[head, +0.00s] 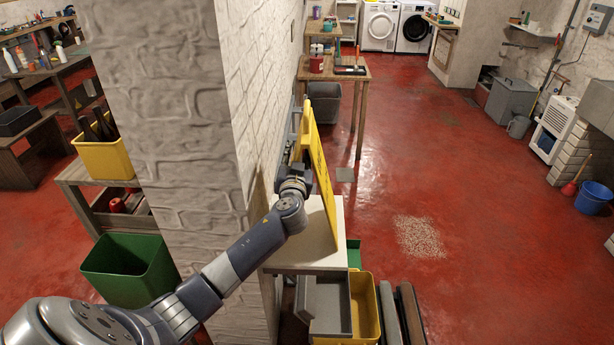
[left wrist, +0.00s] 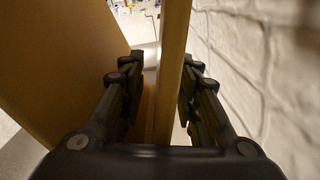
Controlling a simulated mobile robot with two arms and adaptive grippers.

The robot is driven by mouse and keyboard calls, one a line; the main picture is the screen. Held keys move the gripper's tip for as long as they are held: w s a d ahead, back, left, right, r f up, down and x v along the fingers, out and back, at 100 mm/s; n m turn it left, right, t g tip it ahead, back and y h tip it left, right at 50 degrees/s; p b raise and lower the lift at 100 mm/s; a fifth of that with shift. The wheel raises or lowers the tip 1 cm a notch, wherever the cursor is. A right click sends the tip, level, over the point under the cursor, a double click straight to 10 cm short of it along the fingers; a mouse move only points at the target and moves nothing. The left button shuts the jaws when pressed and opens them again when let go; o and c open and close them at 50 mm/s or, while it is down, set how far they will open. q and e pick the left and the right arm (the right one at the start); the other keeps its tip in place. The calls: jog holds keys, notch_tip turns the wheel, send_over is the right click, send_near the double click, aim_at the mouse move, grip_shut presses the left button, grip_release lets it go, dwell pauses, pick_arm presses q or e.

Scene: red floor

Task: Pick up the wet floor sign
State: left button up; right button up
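The yellow wet floor sign (head: 322,175) stands upright on a small white-topped table (head: 328,240), close beside the brick pillar. My left arm reaches across to it, and my left gripper (head: 298,165) is at its upper part, partly hidden. In the left wrist view, the fingers of my left gripper (left wrist: 163,68) are apart, with one thin panel of the sign (left wrist: 172,75) between them. A gap shows between the left finger and this panel; the right finger is very close to it. Another wide panel (left wrist: 70,60) lies left of the fingers. My right gripper is not in view.
The white brick pillar (head: 170,110) stands directly left of the sign; its wall (left wrist: 245,60) is close to the right finger. Grey and yellow bins (head: 365,310) sit below the table in front. A wooden table (head: 345,72) stands behind. Red floor (head: 480,210) is open to the right.

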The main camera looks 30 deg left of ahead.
pick_arm(q)
grip_shut()
jog(key=shift+r, duration=0.15)
